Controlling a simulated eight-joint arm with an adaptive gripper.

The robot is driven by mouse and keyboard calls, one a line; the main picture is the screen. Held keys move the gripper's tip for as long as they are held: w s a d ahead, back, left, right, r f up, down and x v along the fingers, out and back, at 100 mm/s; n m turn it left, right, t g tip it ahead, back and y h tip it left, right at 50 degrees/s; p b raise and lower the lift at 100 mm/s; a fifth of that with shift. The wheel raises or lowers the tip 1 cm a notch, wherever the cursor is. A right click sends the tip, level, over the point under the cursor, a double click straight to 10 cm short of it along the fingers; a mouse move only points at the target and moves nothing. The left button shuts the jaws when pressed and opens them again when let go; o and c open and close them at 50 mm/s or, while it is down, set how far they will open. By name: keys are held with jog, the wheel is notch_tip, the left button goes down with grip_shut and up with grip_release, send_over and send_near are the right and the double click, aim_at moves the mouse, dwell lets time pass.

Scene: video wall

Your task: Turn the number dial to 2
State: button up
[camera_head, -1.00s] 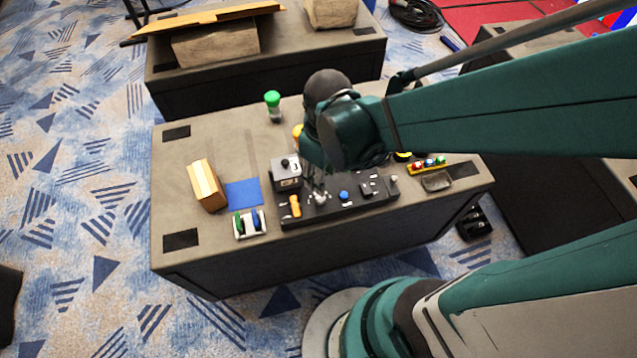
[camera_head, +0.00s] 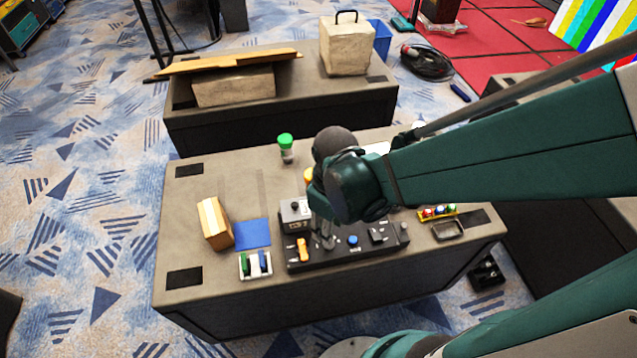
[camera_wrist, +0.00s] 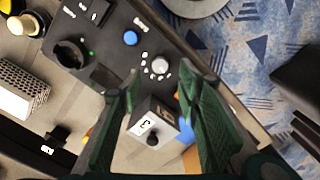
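The black control panel (camera_head: 345,255) lies on the grey table. In the wrist view a pale round dial (camera_wrist: 160,66) on it has white marks around it, too small to read; its setting cannot be told. My gripper (camera_wrist: 163,78) is open, its green fingers apart, with the dial showing between the fingertips. Whether they touch it cannot be told. In the head view my gripper (camera_head: 326,228) points down over the panel, and partly hides the dial area.
A blue button (camera_wrist: 130,38) is beside the dial. A grey box (camera_wrist: 154,122) with a black knob and a "3" shows between the fingers. An orange switch (camera_head: 303,249), a wooden block (camera_head: 215,223) and a green-capped bottle (camera_head: 286,148) are on the table.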

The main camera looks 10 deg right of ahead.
jog(key=shift+f+b, duration=1.15)
jog(key=shift+f, duration=2.25)
jog(key=c, duration=0.9)
